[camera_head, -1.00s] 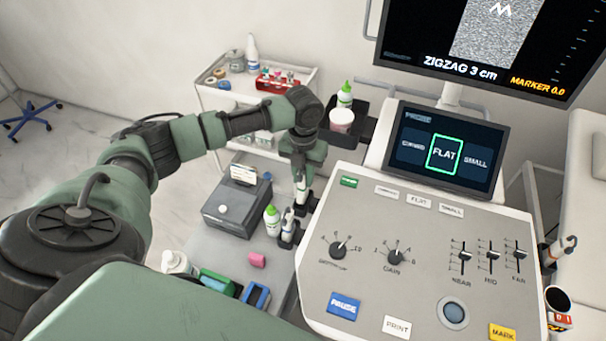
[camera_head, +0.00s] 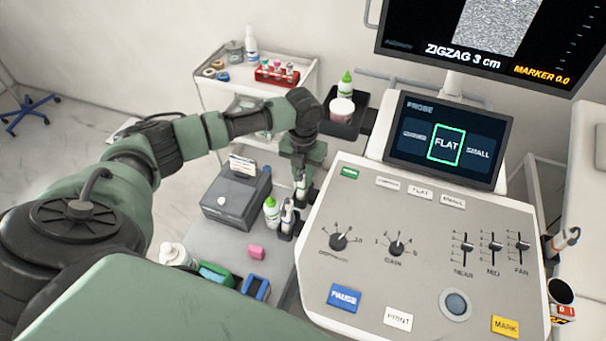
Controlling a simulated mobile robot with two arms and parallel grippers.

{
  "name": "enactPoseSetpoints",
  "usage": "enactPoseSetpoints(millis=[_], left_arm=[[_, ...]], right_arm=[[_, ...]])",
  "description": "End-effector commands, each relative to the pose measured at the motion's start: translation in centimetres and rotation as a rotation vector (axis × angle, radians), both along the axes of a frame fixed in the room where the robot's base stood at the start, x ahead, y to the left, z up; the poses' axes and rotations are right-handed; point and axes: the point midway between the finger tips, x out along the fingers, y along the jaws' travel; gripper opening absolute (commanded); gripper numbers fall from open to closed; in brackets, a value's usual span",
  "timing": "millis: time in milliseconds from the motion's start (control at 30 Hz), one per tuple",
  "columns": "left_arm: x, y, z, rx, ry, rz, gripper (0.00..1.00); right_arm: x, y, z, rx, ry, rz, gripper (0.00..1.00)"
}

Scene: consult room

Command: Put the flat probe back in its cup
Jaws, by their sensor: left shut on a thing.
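My left gripper (camera_head: 302,172) points down at the left edge of the ultrasound console (camera_head: 420,235). It is shut on a slim white probe, the flat probe (camera_head: 301,187), held upright. Its lower end is at a dark cup (camera_head: 308,198) on the console's side. I cannot tell whether the tip is inside the cup or just over it. Another white probe (camera_head: 287,216) stands in a dark cup (camera_head: 286,234) nearer to me. The console screen (camera_head: 446,142) has FLAT framed in green. My right gripper is not in view.
A green-capped bottle (camera_head: 271,213) stands close left of the cups, beside a grey box (camera_head: 237,198). A dark tray (camera_head: 346,118) with a bottle and jar is behind the gripper. A probe (camera_head: 567,240) hangs at the console's right side.

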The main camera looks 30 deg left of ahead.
Motion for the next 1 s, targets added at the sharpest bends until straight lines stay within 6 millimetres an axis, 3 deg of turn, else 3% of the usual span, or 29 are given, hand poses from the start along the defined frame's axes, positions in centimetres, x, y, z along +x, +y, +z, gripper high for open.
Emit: enactPoseSetpoints(millis=[800, 833, 900, 1000], left_arm=[[0.04, -0.01, -0.53, -0.001, -0.001, 0.0, 0.0], [0.03, -0.01, -0.53, 0.0, -0.001, 0.0, 0.25], [0.03, -0.01, -0.53, 0.0, -0.001, 0.0, 0.44], [0.02, -0.01, -0.54, 0.0, -0.001, 0.0, 0.47]], right_arm=[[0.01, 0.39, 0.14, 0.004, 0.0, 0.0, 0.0], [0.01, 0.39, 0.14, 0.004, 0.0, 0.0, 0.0], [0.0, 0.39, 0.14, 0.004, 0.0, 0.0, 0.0], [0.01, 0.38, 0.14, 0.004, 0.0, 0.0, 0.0]])
